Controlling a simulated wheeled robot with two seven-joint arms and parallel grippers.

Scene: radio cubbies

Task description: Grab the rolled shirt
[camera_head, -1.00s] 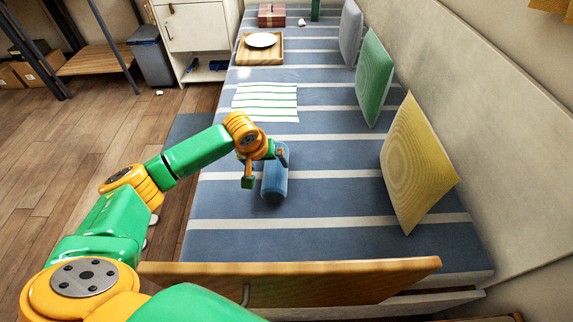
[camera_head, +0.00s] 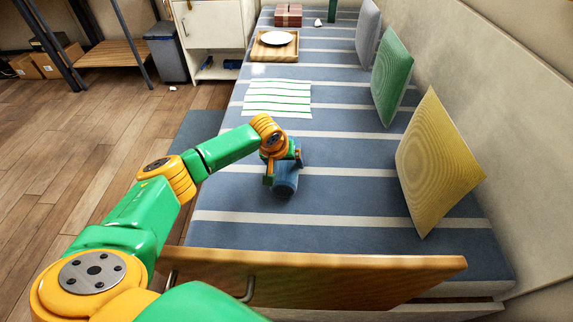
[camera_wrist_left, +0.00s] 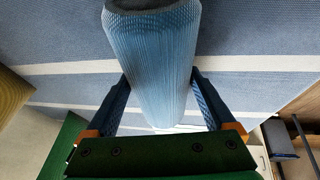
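The rolled shirt (camera_head: 287,186) is a blue ribbed roll lying on the striped bed (camera_head: 345,188). My left gripper (camera_head: 283,170) is down over it in the head view and partly hides it. In the left wrist view the roll (camera_wrist_left: 155,60) runs from the top edge down between the two fingers of the left gripper (camera_wrist_left: 160,85). The fingers stand wide apart, one on each side of the roll. Their tips are close to its sides; I cannot tell whether they touch. My right gripper is in neither view.
A wooden board (camera_head: 340,280) edges the bed's near end. Yellow (camera_head: 435,165) and green (camera_head: 393,80) cushions lean along the right wall. A striped cloth (camera_head: 277,98) and a wooden tray (camera_head: 262,50) with a plate (camera_head: 277,38) lie farther back. The bed right of the roll is clear.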

